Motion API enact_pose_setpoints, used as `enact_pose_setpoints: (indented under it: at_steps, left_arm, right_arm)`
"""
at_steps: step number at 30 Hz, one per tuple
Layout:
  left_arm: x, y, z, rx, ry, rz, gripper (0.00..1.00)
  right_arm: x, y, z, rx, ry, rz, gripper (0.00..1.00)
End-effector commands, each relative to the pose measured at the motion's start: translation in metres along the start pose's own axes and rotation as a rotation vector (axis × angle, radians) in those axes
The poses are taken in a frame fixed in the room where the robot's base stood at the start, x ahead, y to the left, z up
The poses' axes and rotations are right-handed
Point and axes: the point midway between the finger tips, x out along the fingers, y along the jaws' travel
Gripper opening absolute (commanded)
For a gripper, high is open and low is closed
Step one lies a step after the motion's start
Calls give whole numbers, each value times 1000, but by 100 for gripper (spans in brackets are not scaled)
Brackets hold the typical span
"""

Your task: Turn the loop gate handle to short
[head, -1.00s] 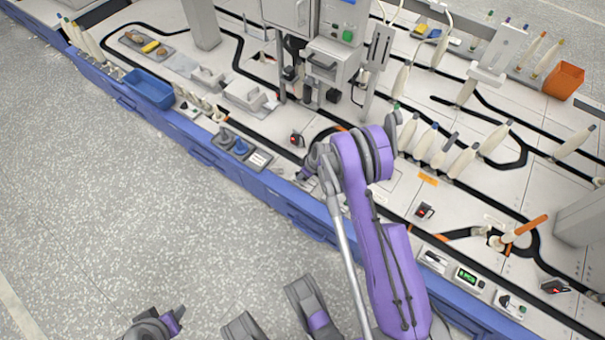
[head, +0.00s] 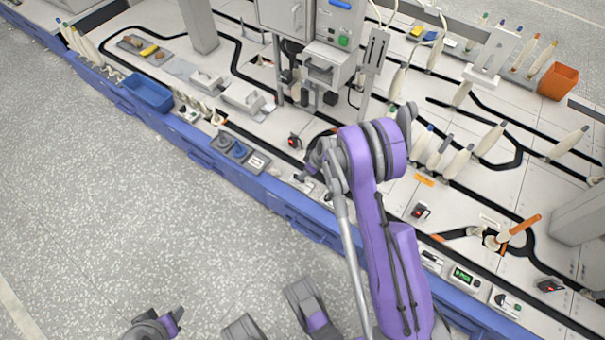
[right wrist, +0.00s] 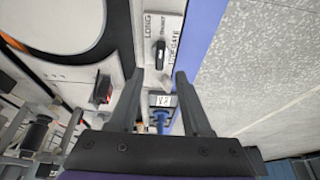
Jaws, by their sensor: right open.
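The loop gate plate (right wrist: 171,22) shows in the right wrist view, white with the words LONG, SHORT and LOOP GATE. Its black handle (right wrist: 160,55) lies lengthwise up the picture; I cannot tell which word it is set to. My right gripper (right wrist: 159,74) is open and empty. Its two fingertips stand on either side of the handle in the picture, and whether they touch it is not clear. In the head view my right arm and its purple elbow cover part of the bench front, and the handle cannot be made out there.
A red-and-black switch (right wrist: 103,90) sits left of the right gripper in the wrist view. The blue bench edge (right wrist: 203,35) runs along the plate's right, with open floor beyond.

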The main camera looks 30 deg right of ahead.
Motion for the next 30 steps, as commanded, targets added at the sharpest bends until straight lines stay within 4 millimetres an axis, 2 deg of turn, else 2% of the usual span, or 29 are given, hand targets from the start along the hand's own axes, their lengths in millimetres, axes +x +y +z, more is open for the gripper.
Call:
enact_pose_setpoints:
  at_steps: [1,3,9,26,30]
  left_arm:
    - [-5,0,-1,0,1,0,48]
    - [-8,0,-2,0,2,0,48]
    - [-12,0,-3,0,3,0,48]
    - [-12,0,-3,0,3,0,48]
    - [-12,0,-3,0,3,0,48]
  right_arm:
    - [-13,0,0,2,0,1,49]
    - [-24,0,0,2,0,1,49]
    - [-42,0,0,0,-1,1,49]
    - [-44,0,0,0,-1,1,49]
    - [-53,-6,-5,8,-3,2,49]
